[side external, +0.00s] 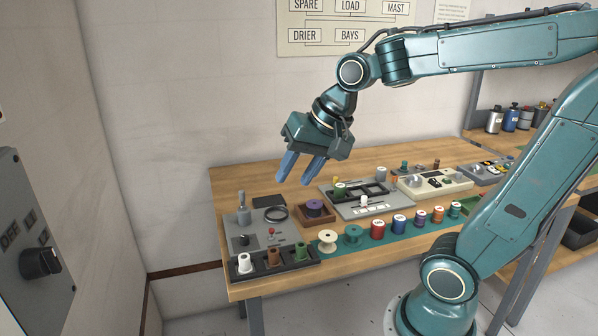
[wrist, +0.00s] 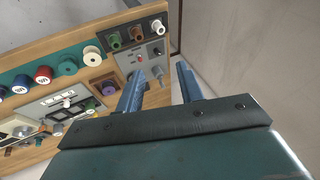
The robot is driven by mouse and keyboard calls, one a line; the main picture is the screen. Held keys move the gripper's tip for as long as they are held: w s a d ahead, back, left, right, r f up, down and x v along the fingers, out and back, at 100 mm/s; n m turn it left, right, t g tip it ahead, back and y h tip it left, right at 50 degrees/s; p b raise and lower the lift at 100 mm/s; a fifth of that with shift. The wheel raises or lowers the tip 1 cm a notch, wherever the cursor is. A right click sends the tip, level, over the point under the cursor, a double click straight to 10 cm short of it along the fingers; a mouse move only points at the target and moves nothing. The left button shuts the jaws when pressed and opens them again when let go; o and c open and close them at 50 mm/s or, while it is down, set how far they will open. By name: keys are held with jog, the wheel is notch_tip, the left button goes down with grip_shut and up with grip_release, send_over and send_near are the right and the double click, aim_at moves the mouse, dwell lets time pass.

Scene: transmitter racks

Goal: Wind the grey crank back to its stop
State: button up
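A grey crank (side external: 242,211) with an upright handle stands at the back left of a grey panel (side external: 258,239) on the bench's left end. A grey piece that looks like it shows in the wrist view (wrist: 158,72), between the fingers as seen from there. My gripper (side external: 294,182) is above the bench, to the right of the crank and higher, apart from it. Its two blue fingers are spread with nothing between them; they also show in the wrist view (wrist: 160,74). The crank's stop cannot be made out.
The panel also carries a black knob (side external: 243,240) and a red-tipped toggle (side external: 271,231). A dark ring (side external: 276,213) and a brown box with a purple spool (side external: 315,208) stand to the right. A spool tray (side external: 290,265) lies in front. Space above the bench is clear.

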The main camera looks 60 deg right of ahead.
jog(key=w+d+f+m+y, duration=0.1)
jog(key=w+d+m, duration=0.3)
jog(key=w+m, duration=0.25)
jog(key=m+t+y, duration=0.2)
jog(key=m, duration=1.4)
send_near(242, 191)
jog(key=s+f+v, duration=0.1)
jog(key=v, duration=0.3)
jog(key=shift+w+d+r, duration=0.1)
jog(key=shift+w+d, duration=0.05)
jog(key=shift+w, duration=0.2)
jog(key=shift+t, duration=0.3)
jog(key=x, duration=1.3)
jog(key=shift+w+a+f, duration=0.2)
jog(key=shift+a+f, duration=0.05)
grip_shut()
